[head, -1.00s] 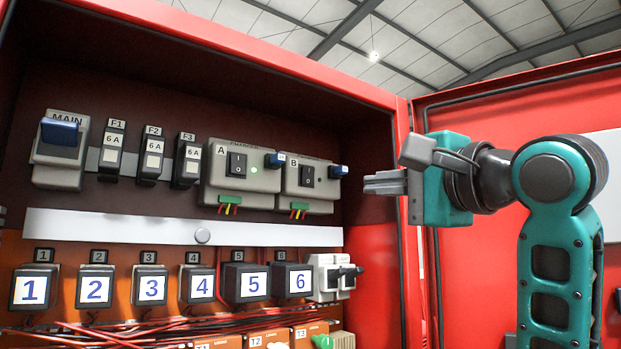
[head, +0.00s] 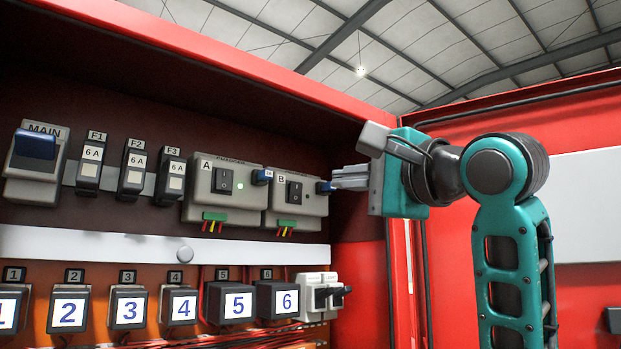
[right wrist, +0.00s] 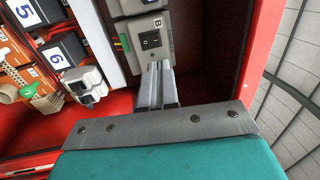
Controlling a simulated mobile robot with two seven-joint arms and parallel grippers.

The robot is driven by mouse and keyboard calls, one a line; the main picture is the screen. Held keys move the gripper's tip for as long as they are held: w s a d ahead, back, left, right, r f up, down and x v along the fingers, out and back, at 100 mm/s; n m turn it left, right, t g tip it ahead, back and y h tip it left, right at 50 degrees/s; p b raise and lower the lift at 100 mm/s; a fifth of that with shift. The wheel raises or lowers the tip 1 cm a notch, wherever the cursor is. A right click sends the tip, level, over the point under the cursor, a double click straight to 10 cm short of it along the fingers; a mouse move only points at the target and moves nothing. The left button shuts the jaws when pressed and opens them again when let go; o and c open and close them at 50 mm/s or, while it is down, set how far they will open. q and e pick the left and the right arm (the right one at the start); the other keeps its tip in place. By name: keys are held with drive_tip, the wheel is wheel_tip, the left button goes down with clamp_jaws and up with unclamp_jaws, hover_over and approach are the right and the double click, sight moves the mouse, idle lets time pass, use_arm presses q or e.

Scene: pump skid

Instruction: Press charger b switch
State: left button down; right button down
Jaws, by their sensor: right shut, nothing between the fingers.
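Charger B (head: 281,208) is a grey box on the cabinet's back wall, right of charger A (head: 208,201). Its black rocker switch (head: 294,192) is on its front face and also shows in the right wrist view (right wrist: 151,40). A blue connector (head: 325,187) sticks out at its upper right. My right gripper (head: 337,178) is shut and empty, its fingertips close to the right of charger B in the head view. In the right wrist view the fingertips (right wrist: 160,66) point at the charger's face just below the switch; I cannot tell whether they touch. My left gripper is out of view.
A green light (head: 239,188) glows on charger A. The MAIN switch (head: 37,150) and several fuse holders are at left. A white rail (head: 120,246) and numbered relays (head: 238,306) lie below. The red cabinet side wall (head: 358,245) stands close beside my right gripper.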

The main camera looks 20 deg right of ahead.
drive_tip(key=p, duration=0.1)
approach(296, 182)
drive_tip(key=x, duration=0.4)
drive_tip(key=shift+w+a, duration=0.2)
drive_tip(key=shift+w, duration=0.15)
drive_tip(key=shift+w+a+p, duration=0.2)
drive_tip(key=shift+w+p, duration=0.1)
drive_tip(key=shift+w, duration=0.2)
drive_tip(key=shift+w+r+p, duration=0.2)
drive_tip(key=shift+p, duration=0.15)
